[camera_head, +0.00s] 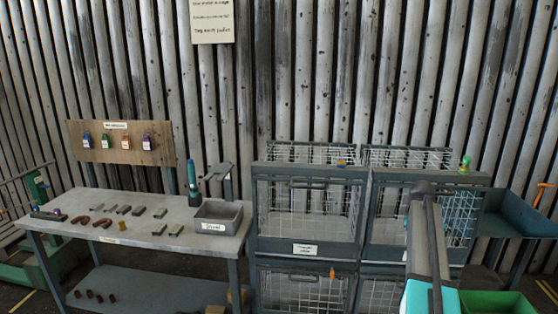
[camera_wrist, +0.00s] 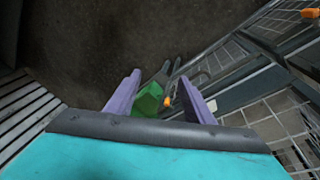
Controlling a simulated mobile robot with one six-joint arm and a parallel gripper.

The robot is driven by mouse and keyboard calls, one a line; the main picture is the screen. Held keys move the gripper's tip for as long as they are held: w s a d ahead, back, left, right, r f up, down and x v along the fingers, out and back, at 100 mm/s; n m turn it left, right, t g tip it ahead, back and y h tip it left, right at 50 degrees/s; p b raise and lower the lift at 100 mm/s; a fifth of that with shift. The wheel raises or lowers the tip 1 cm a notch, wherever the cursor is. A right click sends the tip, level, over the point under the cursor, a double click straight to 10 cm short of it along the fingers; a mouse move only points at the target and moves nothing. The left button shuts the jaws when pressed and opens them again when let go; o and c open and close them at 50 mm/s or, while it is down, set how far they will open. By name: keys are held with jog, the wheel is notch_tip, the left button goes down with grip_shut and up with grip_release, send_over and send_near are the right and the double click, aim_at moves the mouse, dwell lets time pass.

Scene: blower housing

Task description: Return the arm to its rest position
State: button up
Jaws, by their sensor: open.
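In the wrist view my gripper (camera_wrist: 160,76) shows two purple fingers standing apart, with a clear gap between them. A green block-like thing (camera_wrist: 150,98) and a small orange piece show through that gap. I cannot tell how far beyond the fingers they are. In the head view my grey and turquoise arm rises at the lower right, in front of the right-hand wire cage (camera_head: 412,220). My fingers cannot be made out in the head view.
A workbench (camera_head: 180,205) with a grey bin (camera_head: 217,222) and small parts stands at left. Wire cages (camera_head: 308,215) are stacked in the middle. A blue-grey tray (camera_head: 525,213) and green container (camera_head: 497,302) are at right. Cage mesh (camera_wrist: 285,122) is close on the wrist view's right.

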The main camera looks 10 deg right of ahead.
jog(key=s+a+f+n+g+y+b, duration=0.1)
jog(key=s+a+f+n, duration=0.2)
jog(key=a+f, duration=0.75)
jog(key=s+a+f+n+b, duration=0.1)
jog(key=s+a+f+n, duration=0.15)
jog(key=a+f, duration=0.8)
jog(key=s+a+f+n+g+y+b, duration=0.1)
jog(key=s+a+f+n, duration=0.15)
jog(key=a+f, duration=0.8)
jog(key=s+a+f+n, duration=0.2)
jog(key=s+a+f, duration=0.3)
jog(key=s+f, duration=0.2)
jog(key=s+a+f+n+g+b, duration=0.1)
jog(key=s+a+f, duration=0.4)
jog(key=s, duration=0.6)
jog(key=s+a+f+n+g+b, duration=0.1)
jog(key=s+a+f+n, duration=0.2)
jog(key=s+a+f, duration=0.2)
jog(key=s+f, duration=0.3)
jog(key=s, duration=0.1)
jog(key=shift+s+a+f, duration=0.15)
jog(key=shift+s+f, duration=0.15)
jog(key=shift+s, duration=0.05)
jog(key=shift+w, duration=0.1)
jog(key=c, duration=0.3)
jog(key=shift+c, duration=0.8)
